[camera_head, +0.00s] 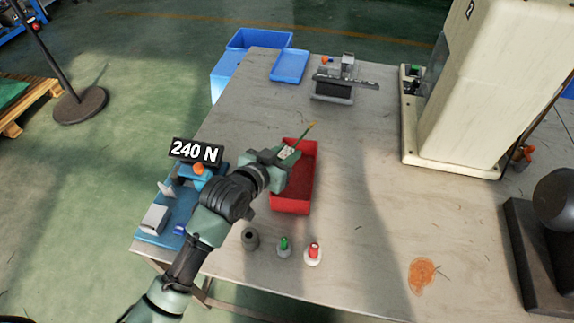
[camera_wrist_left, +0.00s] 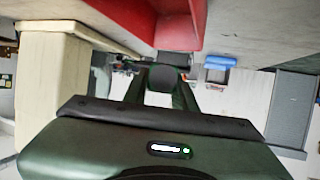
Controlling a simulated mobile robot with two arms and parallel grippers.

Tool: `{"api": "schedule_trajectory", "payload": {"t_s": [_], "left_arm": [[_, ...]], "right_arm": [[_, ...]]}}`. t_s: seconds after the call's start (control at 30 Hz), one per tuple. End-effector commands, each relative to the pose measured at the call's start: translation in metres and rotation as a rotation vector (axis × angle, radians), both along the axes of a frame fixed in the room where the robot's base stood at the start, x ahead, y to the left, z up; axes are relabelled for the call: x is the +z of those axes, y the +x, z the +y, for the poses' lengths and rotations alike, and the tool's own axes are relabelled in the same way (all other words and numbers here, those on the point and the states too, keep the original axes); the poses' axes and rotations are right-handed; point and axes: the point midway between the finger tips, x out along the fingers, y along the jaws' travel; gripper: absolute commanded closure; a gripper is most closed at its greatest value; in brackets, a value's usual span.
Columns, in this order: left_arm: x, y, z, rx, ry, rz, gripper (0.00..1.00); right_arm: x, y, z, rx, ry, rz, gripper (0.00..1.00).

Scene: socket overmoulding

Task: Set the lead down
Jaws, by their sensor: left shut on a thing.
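My left gripper (camera_head: 287,154) is over the back part of the red bin (camera_head: 293,206) in the head view. It is shut on the lead (camera_head: 307,132), a thin piece that sticks out past the fingertips toward the back right. The lead is small in this view and its held part is hidden by the jaws. In the left wrist view, the gripper body (camera_wrist_left: 165,145) fills the lower part, and the red bin (camera_wrist_left: 125,18) shows close by at the top. I cannot make out the lead there. My right gripper is not in view.
A cream press (camera_head: 470,90) stands at the back right of the grey table (camera_head: 370,180). A fixture (camera_head: 335,90) and a blue tray (camera_head: 289,66) are at the back. A green-topped bottle (camera_head: 284,247) and a red-topped bottle (camera_head: 313,254) stand in front. The table's middle is clear.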

Motion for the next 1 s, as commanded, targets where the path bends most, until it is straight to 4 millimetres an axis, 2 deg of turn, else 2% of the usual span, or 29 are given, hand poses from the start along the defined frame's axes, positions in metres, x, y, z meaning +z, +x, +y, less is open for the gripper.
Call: {"api": "schedule_trajectory", "payload": {"t_s": [0.4, 1.0], "left_arm": [[-0.047, 0.0, 0.0, 0.0, 0.0, 0.001, 1.0], [-0.058, 0.0, 0.0, 0.0, 0.0, 0.0, 1.0]], "right_arm": [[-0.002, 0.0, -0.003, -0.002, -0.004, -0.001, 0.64], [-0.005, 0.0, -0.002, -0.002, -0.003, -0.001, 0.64]]}}
